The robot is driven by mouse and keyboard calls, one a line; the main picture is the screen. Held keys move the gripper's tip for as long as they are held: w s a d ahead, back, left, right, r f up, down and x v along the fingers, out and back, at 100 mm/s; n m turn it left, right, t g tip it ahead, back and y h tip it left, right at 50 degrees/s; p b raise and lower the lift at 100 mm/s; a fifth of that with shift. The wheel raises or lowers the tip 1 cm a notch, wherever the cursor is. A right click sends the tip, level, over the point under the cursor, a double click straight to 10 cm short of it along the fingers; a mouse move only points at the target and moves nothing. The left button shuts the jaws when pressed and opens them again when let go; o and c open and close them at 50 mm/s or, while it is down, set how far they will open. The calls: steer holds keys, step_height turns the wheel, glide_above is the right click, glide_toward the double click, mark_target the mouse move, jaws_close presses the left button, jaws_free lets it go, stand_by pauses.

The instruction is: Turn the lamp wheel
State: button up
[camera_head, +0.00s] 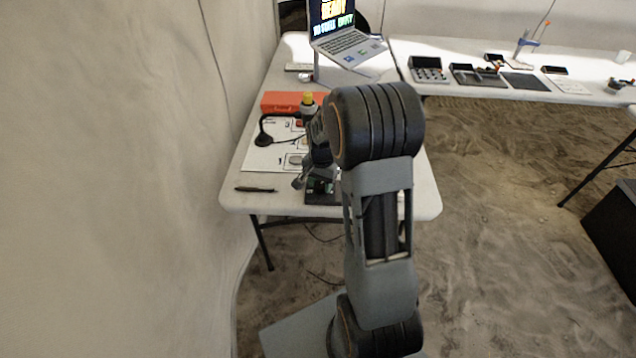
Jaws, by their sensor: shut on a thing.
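My gripper (301,182) is low at the near end of the white table, left of my arm's elbow. It is small, dark and partly covered by my own arm. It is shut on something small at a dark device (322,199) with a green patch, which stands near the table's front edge. The lamp wheel cannot be made out separately; the jaws and my arm hide that spot. A black gooseneck lamp (263,139) stands farther back on the left, apart from my gripper.
The white table (240,197) also bears a dark pen (255,189), a white printed sheet (258,160), an orange case (282,101), a yellow-topped object (308,99) and a laptop (345,42). A tent wall stands close on the left. A second table (470,46) holds several instruments.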

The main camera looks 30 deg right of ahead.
mark_target(321, 183)
steer(key=shift+a+r, duration=0.1)
steer(key=shift+a, duration=0.15)
steer(key=shift+d, duration=0.1)
steer(key=shift+w+r, duration=0.1)
steer(key=shift+d, duration=0.2)
stand_by(0.7)
steer(key=o, duration=0.7)
steer(key=shift+d, duration=0.2)
steer(key=shift+o, duration=1.1)
steer(key=shift+a, duration=0.3)
step_height(321, 183, up, 14)
steer(key=p, duration=0.1)
steer(key=shift+f, duration=0.2)
